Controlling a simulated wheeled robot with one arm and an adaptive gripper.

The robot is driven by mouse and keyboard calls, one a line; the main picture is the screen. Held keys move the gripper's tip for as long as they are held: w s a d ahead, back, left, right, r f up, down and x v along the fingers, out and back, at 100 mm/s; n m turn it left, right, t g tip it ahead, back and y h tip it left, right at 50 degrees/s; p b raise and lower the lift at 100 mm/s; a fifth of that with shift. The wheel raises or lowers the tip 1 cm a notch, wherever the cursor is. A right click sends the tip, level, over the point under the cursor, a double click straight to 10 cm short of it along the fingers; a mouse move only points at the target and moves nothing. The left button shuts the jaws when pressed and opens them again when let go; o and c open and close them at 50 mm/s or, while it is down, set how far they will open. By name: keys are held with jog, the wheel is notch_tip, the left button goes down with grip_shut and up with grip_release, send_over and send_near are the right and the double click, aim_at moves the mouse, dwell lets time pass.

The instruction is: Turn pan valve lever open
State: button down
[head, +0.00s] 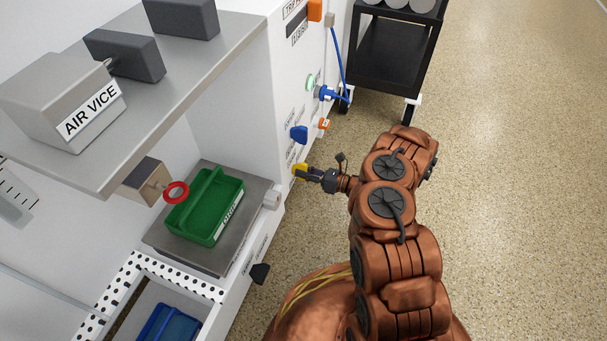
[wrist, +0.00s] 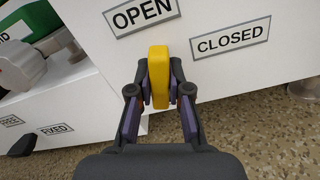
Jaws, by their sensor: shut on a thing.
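The yellow pan valve lever (wrist: 158,75) stands out from the white panel in the wrist view. It points up in that picture, its top close to the right part of the OPEN label (wrist: 140,14). The CLOSED label (wrist: 230,38) is to its right. My gripper (wrist: 159,88) is shut on the lever, one finger on each side. In the head view the lever (head: 299,170) shows as a small yellow piece on the panel's side, with my gripper (head: 308,173) at it. The lever's pivot is hidden behind the fingers.
A blue knob (head: 299,134) and an orange part (head: 323,124) sit on the same panel, beyond the lever. A green tray (head: 205,207) rests on a metal plate to the left. A black cart (head: 393,50) stands at the back. The floor to the right is clear.

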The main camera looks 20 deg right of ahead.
jog(key=shift+d+n+b, duration=0.1)
jog(key=shift+n+b, duration=0.6)
jog(key=shift+n, duration=0.9)
jog(key=shift+w, duration=0.1)
jog(key=c, duration=1.1)
grip_release()
jog(key=v, duration=1.2)
